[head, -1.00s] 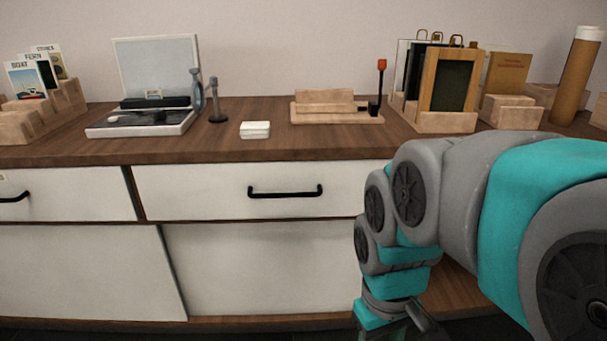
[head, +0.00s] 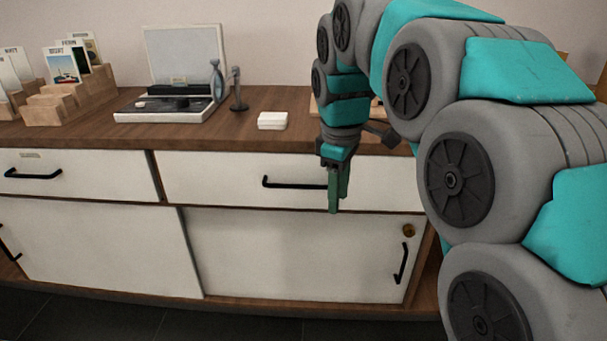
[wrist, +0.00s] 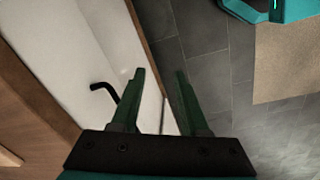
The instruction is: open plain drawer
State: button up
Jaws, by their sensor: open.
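The plain drawer (head: 220,178) is the white upper drawer on the right, with no label showing, and it looks shut. Its black bar handle (head: 292,184) runs level across the front; the right end is hidden behind my gripper. My gripper (head: 334,206) points down in front of the drawer, at the handle's right end. In the wrist view its two green fingers (wrist: 160,80) are apart with nothing between them. One end of the handle (wrist: 103,88) shows there just left of the left finger, apart from the gap. I cannot tell whether they touch.
A second upper drawer (head: 85,172) on the left carries a small label. The wooden top (head: 200,137) holds a record player (head: 165,108) and a white box (head: 272,120). Floor in front is clear.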

aim_at(302, 188)
jog(key=w+a+r+n, duration=0.1)
jog(key=w+a, duration=0.1)
jog(key=w, duration=0.1)
jog(key=w+a+r+n, duration=0.2)
jog(key=w, duration=0.1)
jog(key=w+a+r+n+t, duration=0.1)
jog(key=w+a, duration=0.2)
jog(key=shift+r+n+p, duration=0.15)
jog(key=shift+n+p, duration=0.25)
jog(key=shift+w+f, duration=0.2)
jog(key=shift+f, duration=1.05)
jog(key=shift+w+f, duration=0.25)
jog(key=shift+f, duration=1)
jog(key=shift+w+f, duration=0.2)
jog(key=shift+f, duration=1.05)
grip_shut()
